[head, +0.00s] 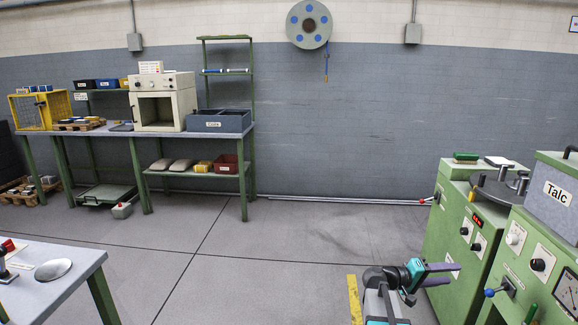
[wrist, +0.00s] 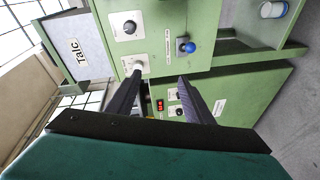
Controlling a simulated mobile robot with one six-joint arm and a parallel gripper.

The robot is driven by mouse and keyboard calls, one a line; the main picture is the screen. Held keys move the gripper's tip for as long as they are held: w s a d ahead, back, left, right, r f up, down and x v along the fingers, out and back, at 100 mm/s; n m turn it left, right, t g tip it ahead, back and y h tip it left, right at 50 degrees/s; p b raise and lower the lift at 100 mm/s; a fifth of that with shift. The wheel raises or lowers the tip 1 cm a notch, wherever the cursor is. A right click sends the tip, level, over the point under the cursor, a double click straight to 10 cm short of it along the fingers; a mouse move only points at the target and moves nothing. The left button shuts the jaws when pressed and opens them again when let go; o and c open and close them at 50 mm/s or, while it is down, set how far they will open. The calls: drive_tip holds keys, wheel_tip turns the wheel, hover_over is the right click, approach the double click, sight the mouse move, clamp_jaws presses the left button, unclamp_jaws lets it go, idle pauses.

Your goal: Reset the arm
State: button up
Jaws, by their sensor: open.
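My gripper (head: 456,274) is at the lower right of the head view, its fingers pointing right toward the green machines. In the wrist view my gripper (wrist: 158,88) shows two dark fingers spread apart with nothing between them. The green machine front (wrist: 240,95) lies beyond the fingers, turned sideways in this view, with a blue-knobbed lever (wrist: 190,47) and a red display (wrist: 160,105). I cannot tell the exact gap between the fingertips and the machine.
Green machines (head: 452,222) stand at the right, one with a grey box labelled Talc (head: 556,194). A workbench (head: 100,136) lines the back left wall. A table (head: 50,290) stands at the lower left. The floor (head: 260,245) between is clear.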

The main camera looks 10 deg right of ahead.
drive_tip(key=s+a+f+n+y+p, duration=0.2)
drive_tip(key=s+a+f+y+p, duration=0.15)
drive_tip(key=a+f, duration=0.7)
drive_tip(key=s+a+f+n+y+p, duration=0.2)
drive_tip(key=s+a+f+y+p, duration=0.15)
drive_tip(key=a+f, duration=0.7)
drive_tip(key=s+a+f+g+y+p, duration=0.2)
drive_tip(key=s+a+f+y, duration=0.3)
drive_tip(key=s+a, duration=0.6)
drive_tip(key=s+a+f+g+y+p, duration=0.2)
drive_tip(key=s+a+f+y, duration=0.3)
drive_tip(key=a, duration=1.1)
drive_tip(key=s+f, duration=0.3)
drive_tip(key=s, duration=0.3)
drive_tip(key=shift+f, duration=0.3)
